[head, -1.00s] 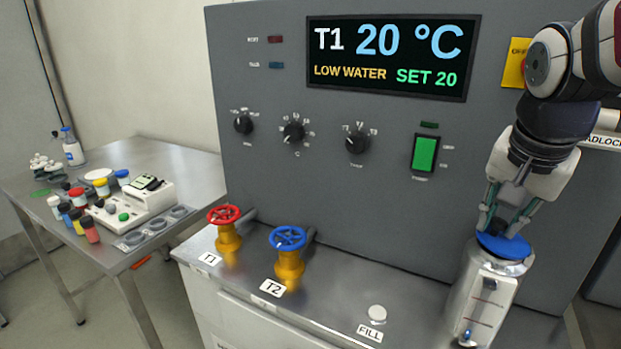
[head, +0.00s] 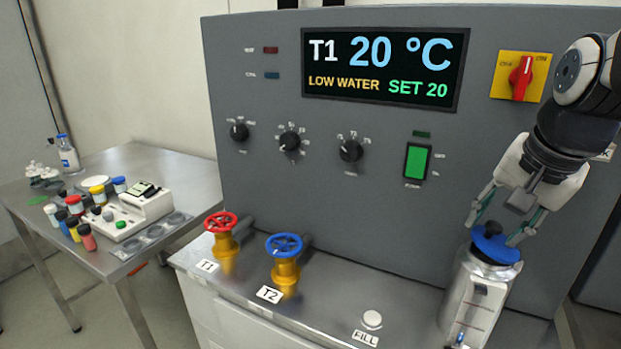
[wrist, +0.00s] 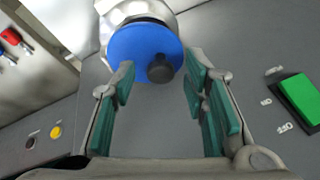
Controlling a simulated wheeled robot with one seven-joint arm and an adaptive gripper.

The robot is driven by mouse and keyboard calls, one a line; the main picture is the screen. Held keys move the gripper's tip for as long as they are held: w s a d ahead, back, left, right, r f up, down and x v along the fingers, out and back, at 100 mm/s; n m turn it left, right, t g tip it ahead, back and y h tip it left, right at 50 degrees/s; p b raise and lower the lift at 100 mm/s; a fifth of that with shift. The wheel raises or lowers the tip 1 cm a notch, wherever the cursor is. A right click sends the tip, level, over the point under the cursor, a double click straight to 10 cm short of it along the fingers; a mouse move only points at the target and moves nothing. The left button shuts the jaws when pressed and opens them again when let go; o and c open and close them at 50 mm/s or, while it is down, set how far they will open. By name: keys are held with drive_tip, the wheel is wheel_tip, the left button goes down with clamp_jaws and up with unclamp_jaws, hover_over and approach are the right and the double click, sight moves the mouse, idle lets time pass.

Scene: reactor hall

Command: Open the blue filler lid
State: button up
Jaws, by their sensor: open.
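The blue filler lid (head: 495,243) lies flat and closed on top of the steel filler vessel (head: 476,296) at the right end of the bench. A dark knob (head: 491,229) stands on the lid. My gripper (head: 494,232) is open above the lid, its fingers spread on either side of the knob. In the wrist view the lid (wrist: 142,52) and knob (wrist: 160,69) show between and just beyond the open fingers (wrist: 160,82). I cannot tell whether a fingertip touches the lid.
The grey control panel (head: 250,175) rises close behind the vessel, with a green switch (head: 418,161) and a red rotary switch (head: 521,77). Red (head: 221,222) and blue (head: 284,245) valve wheels and a FILL button (head: 372,319) are to the left. A side table (head: 150,160) holds jars.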

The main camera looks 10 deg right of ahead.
drive_tip(key=v, duration=1.2)
drive_tip(key=shift+w, duration=0.1)
